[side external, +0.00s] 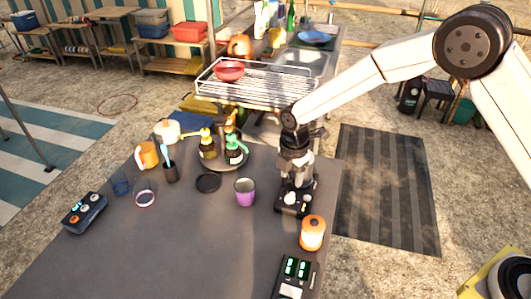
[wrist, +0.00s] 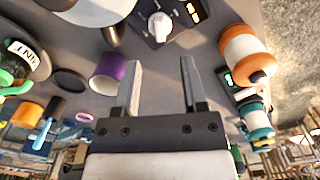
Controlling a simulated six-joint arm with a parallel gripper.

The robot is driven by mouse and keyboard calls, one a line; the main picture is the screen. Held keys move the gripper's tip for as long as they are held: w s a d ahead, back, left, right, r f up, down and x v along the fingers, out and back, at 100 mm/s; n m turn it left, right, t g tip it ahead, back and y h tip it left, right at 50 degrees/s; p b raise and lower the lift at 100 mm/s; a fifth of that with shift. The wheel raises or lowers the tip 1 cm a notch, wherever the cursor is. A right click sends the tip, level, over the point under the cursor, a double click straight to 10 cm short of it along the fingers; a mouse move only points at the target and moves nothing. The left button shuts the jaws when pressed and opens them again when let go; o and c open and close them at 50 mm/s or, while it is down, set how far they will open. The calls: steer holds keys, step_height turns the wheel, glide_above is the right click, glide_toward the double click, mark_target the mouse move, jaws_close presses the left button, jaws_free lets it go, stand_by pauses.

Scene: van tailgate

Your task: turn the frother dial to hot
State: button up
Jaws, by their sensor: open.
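A black unit with a white dial, which I take as the frother (side external: 293,206), stands near the right edge of the grey table. In the wrist view its white dial (wrist: 159,25) shows at the top, with lit orange digits beside it. The dial's setting marks are too small to read. My gripper (wrist: 161,65) is open and empty, its two fingers apart and pointing toward the dial without touching it. In the side view my gripper (side external: 296,172) is over the back of the unit and hides part of it.
A purple cup (side external: 245,192) stands left of the unit, and an orange-and-white canister (side external: 312,233) stands in front of it. A black device with green displays (side external: 295,275) is at the front edge. A wire rack (side external: 255,90) stands behind.

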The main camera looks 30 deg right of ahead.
mark_target(290, 194)
steer(key=shift+f, duration=3.35)
steer(key=shift+c, duration=0.2)
jaws_close()
